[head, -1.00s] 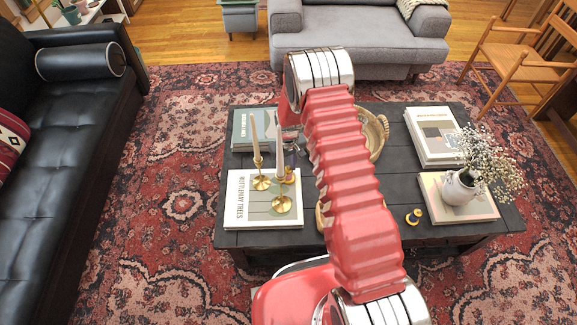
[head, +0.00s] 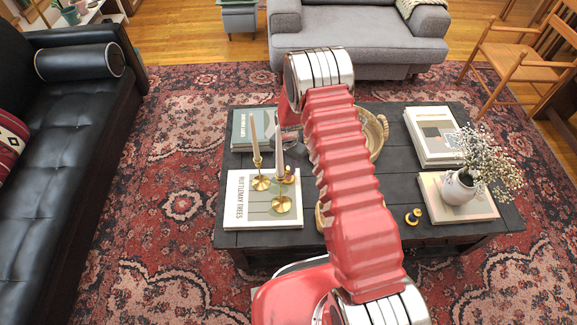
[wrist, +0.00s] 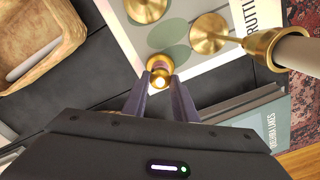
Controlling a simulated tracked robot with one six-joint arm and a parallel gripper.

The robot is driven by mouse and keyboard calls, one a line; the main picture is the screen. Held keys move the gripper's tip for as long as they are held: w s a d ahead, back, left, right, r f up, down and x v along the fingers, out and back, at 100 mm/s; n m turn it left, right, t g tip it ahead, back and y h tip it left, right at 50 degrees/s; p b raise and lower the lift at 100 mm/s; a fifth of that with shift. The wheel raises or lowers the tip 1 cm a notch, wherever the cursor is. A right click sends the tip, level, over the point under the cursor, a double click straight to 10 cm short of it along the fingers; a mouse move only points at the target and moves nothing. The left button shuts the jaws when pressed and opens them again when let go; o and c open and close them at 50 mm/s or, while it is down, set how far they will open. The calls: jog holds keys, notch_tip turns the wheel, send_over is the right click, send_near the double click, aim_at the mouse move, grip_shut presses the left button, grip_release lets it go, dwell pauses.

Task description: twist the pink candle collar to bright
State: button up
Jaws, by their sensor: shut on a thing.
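In the wrist view a small brass candle holder (wrist: 159,78) stands past my fingertips, with a small warm light glowing at its middle. A pinkish band, the collar (wrist: 158,63), shows at it, partly hidden. My gripper (wrist: 160,82) is shut on the collar, one dark finger on each side. In the head view the small holder (head: 290,179) stands behind the front candlestick, and my gripper (head: 290,150) is just behind it, partly covered by my arm.
Two brass candlesticks with pale tapers (head: 256,150) (head: 279,165) stand close by on a white book (head: 240,215). A woven basket (wrist: 35,40) lies left in the wrist view. A teal book (head: 243,130) lies behind. A flower vase (head: 459,187) stands right.

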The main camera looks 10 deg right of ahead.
aim_at(288, 166)
jog(key=m, duration=0.6)
jog(key=shift+m, duration=0.3)
dwell(0.4)
jog(key=o, duration=1.1)
notch_tip(288, 166, up, 14)
jog(key=shift+f, duration=0.1)
dwell(0.6)
